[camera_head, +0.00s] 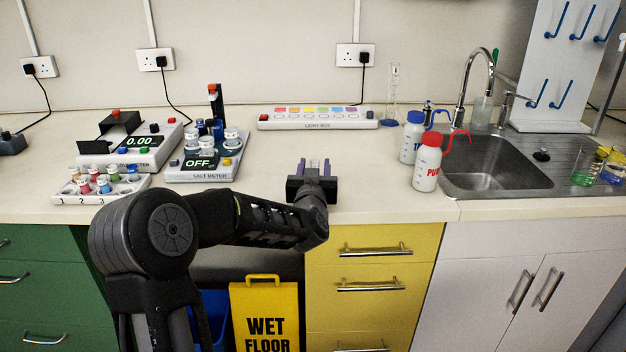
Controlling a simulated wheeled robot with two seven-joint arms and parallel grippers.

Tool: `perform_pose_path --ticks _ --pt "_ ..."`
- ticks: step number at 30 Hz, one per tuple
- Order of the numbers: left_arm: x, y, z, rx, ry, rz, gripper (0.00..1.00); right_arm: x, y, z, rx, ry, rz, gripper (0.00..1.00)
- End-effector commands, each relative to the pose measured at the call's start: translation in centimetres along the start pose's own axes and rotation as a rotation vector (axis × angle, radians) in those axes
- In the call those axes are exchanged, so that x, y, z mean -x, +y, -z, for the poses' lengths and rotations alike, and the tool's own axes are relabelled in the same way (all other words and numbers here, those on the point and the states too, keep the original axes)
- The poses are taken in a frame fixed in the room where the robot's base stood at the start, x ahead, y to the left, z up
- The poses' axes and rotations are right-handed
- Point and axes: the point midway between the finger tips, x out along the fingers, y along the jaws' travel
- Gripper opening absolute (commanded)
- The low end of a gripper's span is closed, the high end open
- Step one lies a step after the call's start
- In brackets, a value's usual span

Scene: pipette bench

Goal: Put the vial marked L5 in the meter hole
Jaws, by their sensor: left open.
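A white rack (62,190) at the left front of the bench holds several small vials with coloured contents or caps, among them a red one (83,186) and a blue one (103,186). Its front shows the numbers 1, 2 and 3. No L5 mark is readable at this size. Behind it stands a grey meter (150,158) reading 0.00, with a black block on its top. To its right is the salt meter (205,172), reading OFF, with several white-topped pots on it. The meter hole cannot be made out. My left gripper (314,166) is open and empty, right of the salt meter.
A light box (318,124) stands behind my left gripper. Two wash bottles, one blue-topped (412,140) and one red-topped (427,165), stand left of the sink (495,168). The bench between the salt meter and the bottles is mostly clear.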

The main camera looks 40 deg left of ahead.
Motion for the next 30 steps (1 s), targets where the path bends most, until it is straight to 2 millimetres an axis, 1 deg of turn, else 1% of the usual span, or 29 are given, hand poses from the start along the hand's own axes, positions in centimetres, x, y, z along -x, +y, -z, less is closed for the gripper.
perform_pose_path --ticks 5,12,15,18,23,30 --pt "2.6 0.0 -0.1 -0.003 0.001 -0.001 0.43 -0.4 0.1 0.0 0.000 0.000 0.000 0.36" --pt "7.7 0.1 0.0 -0.003 0.001 -0.002 0.43 -0.7 0.3 0.0 0.000 -0.001 0.000 0.36" --pt "9.6 0.0 -0.1 -0.003 0.001 -0.001 0.43 -0.8 0.3 0.0 0.000 0.000 0.000 0.36" --pt "10.9 0.1 -0.1 -0.002 0.000 -0.001 0.43 -0.8 0.3 0.0 0.000 0.000 0.000 0.36" --pt "11.8 0.0 -0.1 -0.002 -0.001 0.000 0.43 -0.8 0.3 0.0 0.000 0.000 0.000 0.36" --pt "11.8 0.0 -0.1 -0.001 -0.001 0.000 0.43 -0.8 0.3 0.0 0.000 0.000 0.000 0.36"
